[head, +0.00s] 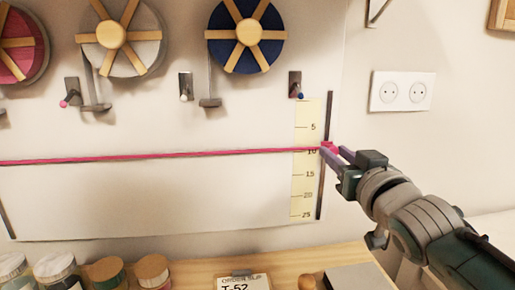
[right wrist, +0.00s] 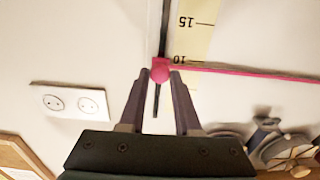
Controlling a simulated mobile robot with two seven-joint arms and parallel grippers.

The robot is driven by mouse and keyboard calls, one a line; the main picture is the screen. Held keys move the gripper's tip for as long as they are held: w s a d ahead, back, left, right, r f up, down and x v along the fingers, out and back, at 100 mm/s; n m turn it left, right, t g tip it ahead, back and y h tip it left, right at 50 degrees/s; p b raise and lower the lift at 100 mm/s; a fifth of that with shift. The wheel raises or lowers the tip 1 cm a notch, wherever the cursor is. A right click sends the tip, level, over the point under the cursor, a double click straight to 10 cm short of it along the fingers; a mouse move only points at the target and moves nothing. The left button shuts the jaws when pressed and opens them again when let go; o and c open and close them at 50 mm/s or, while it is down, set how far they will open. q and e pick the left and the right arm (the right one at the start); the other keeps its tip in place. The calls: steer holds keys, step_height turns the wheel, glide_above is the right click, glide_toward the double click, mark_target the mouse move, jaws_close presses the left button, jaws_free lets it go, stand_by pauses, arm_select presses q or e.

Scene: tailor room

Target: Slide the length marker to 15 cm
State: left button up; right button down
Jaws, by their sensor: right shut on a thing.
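The length marker is a pink knob (head: 328,148) on a dark vertical rail (head: 321,193) at the right edge of the white board. A pink line (head: 150,157) runs left from it across the board. The yellow scale (head: 305,185) beside the rail reads 5 to 25 downward, and the line crosses it at about the 10 mark. My right gripper (head: 332,152) comes in from the right and is shut on the knob. In the right wrist view the knob (right wrist: 160,71) sits between the two fingertips (right wrist: 160,76), with the scale (right wrist: 193,35) upside down. My left gripper is not in view.
Spools of ribbon (head: 247,36) hang on the board above the line, with small pegs (head: 185,87) below. A wall socket (head: 402,91) is right of the board. A wooden table (head: 205,271) below holds jars and a card (head: 243,284). The lower board is bare.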

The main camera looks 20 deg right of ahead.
step_height(320, 180, down, 6)
steer(key=b, duration=0.3)
steer(key=shift+f+b, duration=0.15)
steer(key=shift+b, duration=0.2)
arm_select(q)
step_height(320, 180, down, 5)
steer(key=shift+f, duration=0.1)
arm_select(e)
steer(key=shift+r, duration=0.25)
steer(key=c, duration=0.6)
jaws_free()
steer(key=shift+c, duration=0.2)
arm_select(q)
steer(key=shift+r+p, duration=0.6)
steer(key=shift+p, duration=0.1)
arm_select(e)
glide_toward(323, 171)
steer(key=v, duration=0.5)
steer(key=shift+s+a, duration=0.2)
steer(key=shift+s, duration=0.1)
